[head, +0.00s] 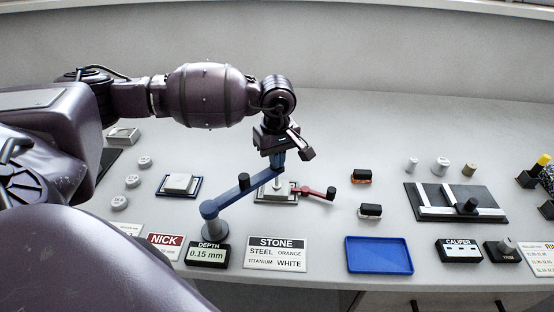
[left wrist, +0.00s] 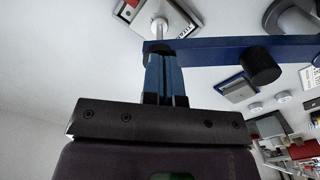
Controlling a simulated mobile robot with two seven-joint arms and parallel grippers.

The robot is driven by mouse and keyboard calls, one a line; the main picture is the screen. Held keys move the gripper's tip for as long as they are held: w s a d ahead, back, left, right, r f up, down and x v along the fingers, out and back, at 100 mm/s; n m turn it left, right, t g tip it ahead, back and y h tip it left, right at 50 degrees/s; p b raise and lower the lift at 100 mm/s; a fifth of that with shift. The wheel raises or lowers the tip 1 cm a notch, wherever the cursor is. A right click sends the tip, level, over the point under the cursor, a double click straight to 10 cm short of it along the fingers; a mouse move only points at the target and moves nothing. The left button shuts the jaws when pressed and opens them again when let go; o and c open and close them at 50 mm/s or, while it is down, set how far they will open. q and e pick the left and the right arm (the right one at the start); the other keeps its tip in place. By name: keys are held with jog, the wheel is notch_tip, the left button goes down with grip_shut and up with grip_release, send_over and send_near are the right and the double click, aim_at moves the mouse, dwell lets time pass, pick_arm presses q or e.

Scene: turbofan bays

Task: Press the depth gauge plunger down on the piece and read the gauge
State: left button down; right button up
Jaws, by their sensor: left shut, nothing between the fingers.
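The depth gauge has a blue swing arm (head: 240,190) on a round grey post (head: 216,228). The arm also shows across the left wrist view (left wrist: 230,50). Its plunger (head: 280,185) comes down over a pale piece in a grey holder (head: 262,197); whether the tip touches the piece I cannot tell. My left gripper (head: 278,164) is shut and empty, pointing down at the plunger end of the arm. In the left wrist view its blue fingers (left wrist: 165,72) meet at the plunger's dark top. The depth display (head: 207,254) reads 0.15 mm. My right gripper is not in view.
A red lever (head: 318,192) with a black knob lies right of the holder. A second block sits on a blue-edged pad (head: 179,185). The STONE card (head: 276,254), a blue tray (head: 379,255) and a caliper display (head: 459,250) line the front. Bare table lies behind the gauge.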

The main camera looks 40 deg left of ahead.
pick_arm(q)
notch_tip(320, 180, up, 2)
jog(key=shift+r+p, duration=0.1)
jog(key=shift+p, duration=0.25)
jog(key=shift+r+p, duration=0.65)
jog(key=shift+r, duration=0.95)
jog(key=shift+r+p, duration=0.35)
jog(key=shift+r, duration=1.2)
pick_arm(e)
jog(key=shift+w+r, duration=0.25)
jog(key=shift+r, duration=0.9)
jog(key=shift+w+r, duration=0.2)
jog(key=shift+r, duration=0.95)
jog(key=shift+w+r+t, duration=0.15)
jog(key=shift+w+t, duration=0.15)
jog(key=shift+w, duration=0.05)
pick_arm(q)
jog(key=shift+s+f, duration=0.1)
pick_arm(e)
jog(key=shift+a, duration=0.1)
